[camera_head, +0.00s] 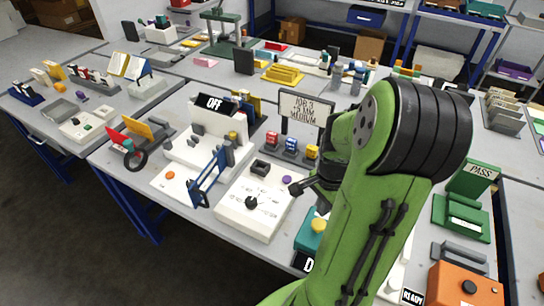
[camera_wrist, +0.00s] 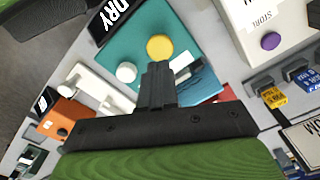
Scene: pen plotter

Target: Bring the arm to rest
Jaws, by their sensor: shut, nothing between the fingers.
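My green arm rises through the right half of the head view. My gripper (camera_head: 305,187) hangs over the table near a white control box (camera_head: 247,215), partly hidden by my arm. In the wrist view my gripper (camera_wrist: 157,70) has its dark fingers together, with nothing between them. They sit above a teal device (camera_wrist: 132,45) with a yellow round button (camera_wrist: 160,47), a white round button (camera_wrist: 126,72) and a "DRY" label (camera_wrist: 110,15). From these views I cannot tell the exact height of the fingers above it.
A white machine with an "OFF" sign (camera_head: 212,103) is to the left. An orange box (camera_head: 466,285) and green "PASS" device (camera_head: 463,215) are right. The table is crowded.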

